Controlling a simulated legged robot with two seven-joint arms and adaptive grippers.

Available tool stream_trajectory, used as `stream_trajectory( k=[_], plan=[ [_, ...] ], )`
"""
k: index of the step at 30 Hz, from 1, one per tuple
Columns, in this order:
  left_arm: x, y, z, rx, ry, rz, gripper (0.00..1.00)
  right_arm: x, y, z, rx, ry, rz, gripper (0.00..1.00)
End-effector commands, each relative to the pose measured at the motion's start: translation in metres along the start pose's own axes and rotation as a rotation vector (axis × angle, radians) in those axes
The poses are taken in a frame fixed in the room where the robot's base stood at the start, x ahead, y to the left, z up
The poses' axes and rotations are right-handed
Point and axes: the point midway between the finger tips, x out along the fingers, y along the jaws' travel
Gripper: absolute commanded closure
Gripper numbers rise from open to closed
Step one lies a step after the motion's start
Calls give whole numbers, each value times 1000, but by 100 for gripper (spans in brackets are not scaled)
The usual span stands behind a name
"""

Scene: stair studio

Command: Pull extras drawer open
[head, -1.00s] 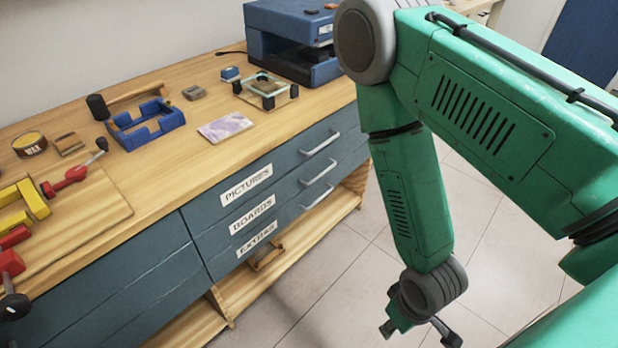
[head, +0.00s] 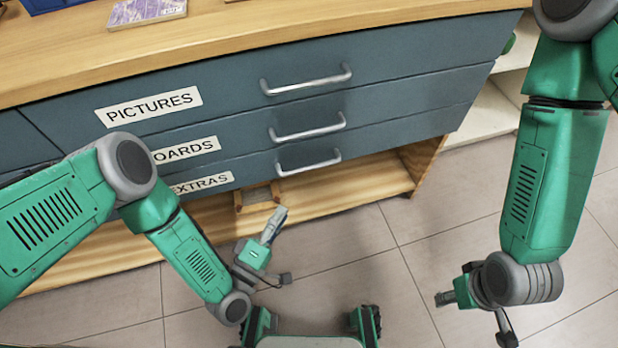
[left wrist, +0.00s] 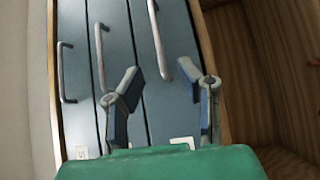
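The extras drawer (head: 255,178) is the lowest of three blue-grey drawers in the head view. It is shut, and its label is partly hidden by my left arm. Its silver handle (head: 308,163) is in plain view. My left gripper (head: 273,225) is below and slightly left of that handle, in front of the open lower shelf, apart from the drawer. In the left wrist view my left gripper (left wrist: 160,75) is open and empty, with the extras handle (left wrist: 158,42) beyond the fingertips. My right gripper (head: 446,298) hangs over the floor at right; its opening is unclear.
The pictures drawer (head: 230,95) and boards drawer (head: 240,142) above are shut. The wooden worktop (head: 270,28) overhangs them. An open wooden shelf (head: 340,195) with a small wooden item (head: 257,196) lies below. The tiled floor (head: 350,260) in front is clear.

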Motion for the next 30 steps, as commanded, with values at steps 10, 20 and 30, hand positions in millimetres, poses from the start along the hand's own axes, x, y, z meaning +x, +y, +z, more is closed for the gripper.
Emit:
stream_trajectory(
  k=[10, 20, 30],
  plan=[
    [51, 1, 0, -6, 10, 20, 69, 13, -1, 1, -1, 0, -1, 60],
    [117, 2, 3, 1, 7, 13, 69, 29, 0, 2, 0, 0, 0, 60],
    [139, 2, 0, -3, 8, 12, 69, 34, 0, 2, 0, 0, 0, 60]
  ],
)
